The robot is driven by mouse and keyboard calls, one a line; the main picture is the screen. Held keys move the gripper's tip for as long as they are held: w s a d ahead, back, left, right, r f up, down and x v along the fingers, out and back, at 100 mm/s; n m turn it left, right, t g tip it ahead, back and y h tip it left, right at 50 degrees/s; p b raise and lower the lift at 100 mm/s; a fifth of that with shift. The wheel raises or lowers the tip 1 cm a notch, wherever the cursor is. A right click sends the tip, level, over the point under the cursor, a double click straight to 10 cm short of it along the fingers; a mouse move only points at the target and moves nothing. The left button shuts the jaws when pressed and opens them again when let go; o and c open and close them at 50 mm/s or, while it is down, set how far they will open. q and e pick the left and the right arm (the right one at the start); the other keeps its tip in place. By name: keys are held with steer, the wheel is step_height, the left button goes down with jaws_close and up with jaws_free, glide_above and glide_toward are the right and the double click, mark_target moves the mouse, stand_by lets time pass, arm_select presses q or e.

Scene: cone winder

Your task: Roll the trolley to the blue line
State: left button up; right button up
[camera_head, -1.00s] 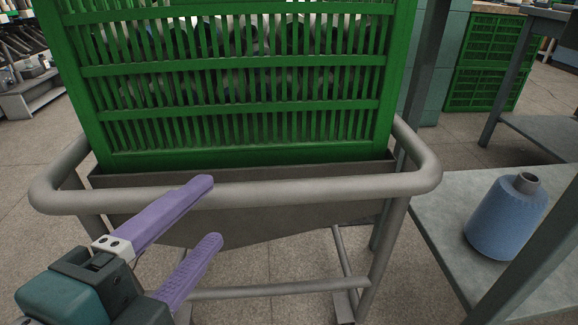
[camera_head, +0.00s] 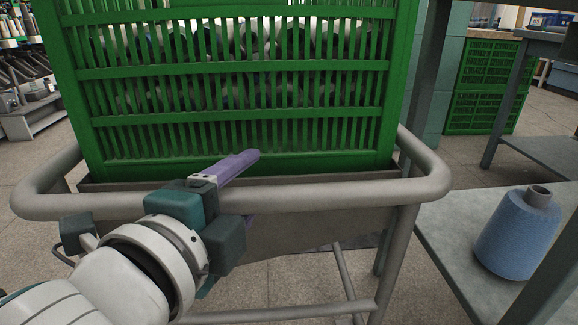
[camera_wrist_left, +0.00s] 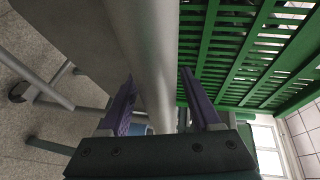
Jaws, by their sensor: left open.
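The trolley is a grey metal frame with a rounded tube handle (camera_head: 350,196) across its near side. It carries a green slatted crate (camera_head: 230,118). My left gripper (camera_head: 253,188) is open at the handle, with one purple finger above the tube and the other below, partly hidden. In the left wrist view, the tube (camera_wrist_left: 148,50) runs between the two spread fingers (camera_wrist_left: 158,78). A gap shows beside the tube, and I cannot tell whether either finger touches it. My right gripper is out of view. No blue line shows in these frames.
A grey table (camera_head: 440,240) stands close on the right of the trolley, with a blue yarn cone (camera_head: 517,235) on it. Green crates (camera_head: 480,85) are stacked at the back right. Machinery (camera_head: 30,105) stands at the back left. Bare floor shows on the left.

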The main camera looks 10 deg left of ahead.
arm_select(q)
jaws_close()
stand_by(0.5)
stand_by(0.9)
